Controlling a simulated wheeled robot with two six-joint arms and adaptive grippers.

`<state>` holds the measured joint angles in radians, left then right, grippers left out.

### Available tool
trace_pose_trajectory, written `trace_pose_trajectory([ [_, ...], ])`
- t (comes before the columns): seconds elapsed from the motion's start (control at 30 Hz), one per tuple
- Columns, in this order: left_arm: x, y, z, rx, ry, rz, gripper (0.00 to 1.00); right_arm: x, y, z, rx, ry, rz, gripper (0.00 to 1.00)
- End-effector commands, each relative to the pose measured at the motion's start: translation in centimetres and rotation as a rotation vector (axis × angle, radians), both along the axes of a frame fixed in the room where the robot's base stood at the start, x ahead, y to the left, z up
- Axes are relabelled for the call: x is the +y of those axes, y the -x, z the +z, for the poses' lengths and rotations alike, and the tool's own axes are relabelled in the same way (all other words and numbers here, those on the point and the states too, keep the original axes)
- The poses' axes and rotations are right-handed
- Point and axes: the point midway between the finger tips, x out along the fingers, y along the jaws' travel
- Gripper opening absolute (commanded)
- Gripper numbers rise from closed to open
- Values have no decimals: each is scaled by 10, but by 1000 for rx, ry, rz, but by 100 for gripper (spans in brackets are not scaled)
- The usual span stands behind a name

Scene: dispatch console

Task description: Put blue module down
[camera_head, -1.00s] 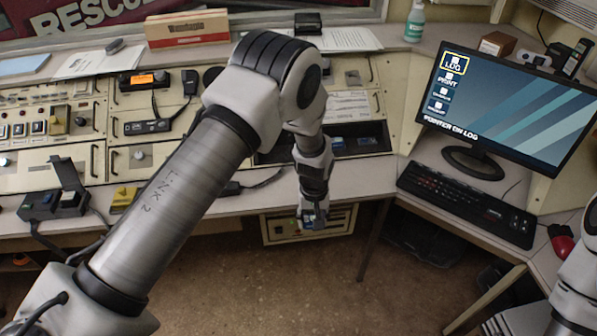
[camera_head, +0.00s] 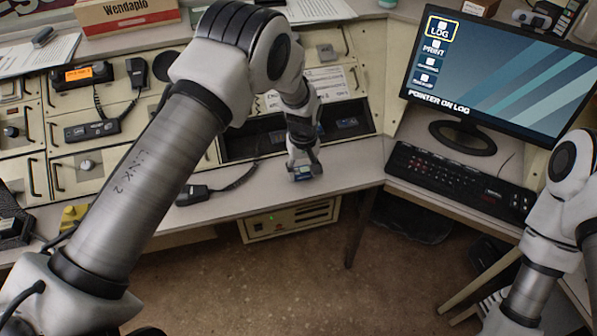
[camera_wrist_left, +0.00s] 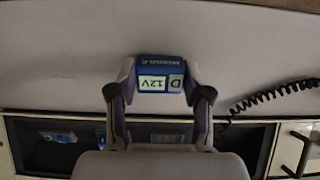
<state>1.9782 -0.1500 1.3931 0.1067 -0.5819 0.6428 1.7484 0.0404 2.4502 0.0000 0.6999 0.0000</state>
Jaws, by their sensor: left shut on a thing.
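My left gripper (camera_head: 304,170) is shut on the blue module (camera_head: 303,177), low over the pale desk strip in front of the console. Whether the module touches the desk cannot be told. In the left wrist view the module (camera_wrist_left: 161,71) sits between both fingers of the gripper (camera_wrist_left: 158,84), with a "12V" and "D" label facing the camera. A dark recessed bay (camera_head: 240,147) lies just behind it, with other blue modules inside (camera_head: 346,123). My right arm shows at the right edge, but its gripper is out of view.
A black handset (camera_head: 193,195) with a coiled cord lies on the desk left of the gripper. A keyboard (camera_head: 455,183) and monitor (camera_head: 490,85) stand to the right. The desk strip (camera_head: 345,170) right of the module is bare. The desk's front edge is close by.

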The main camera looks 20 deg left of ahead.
Motion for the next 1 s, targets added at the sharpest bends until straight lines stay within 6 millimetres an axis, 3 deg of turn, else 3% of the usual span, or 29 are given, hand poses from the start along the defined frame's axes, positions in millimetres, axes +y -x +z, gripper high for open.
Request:
trace_pose_trajectory([
  [0.3,-1,-1,-5,-1,1,0,11,0,-1,-4,-2,0,0,37],
  [0.33,-1,-1,-4,-1,0,0,60,0,-1,-3,-2,0,0,37],
  [0.37,-1,-1,-4,-1,1,0,70,0,-1,-3,-2,0,0,37],
  [0.4,-1,-1,-4,-1,1,0,74,0,-1,-3,-2,0,0,37],
  [0.77,-1,-1,2,-2,0,0,74,0,-1,-2,-2,0,0,37],
  [0.87,-1,-1,17,-4,0,1,74,0,-1,-5,-2,0,0,37],
  [1.0,-1,-1,51,-6,0,-1,74,0,-1,-11,-2,0,0,37],
])
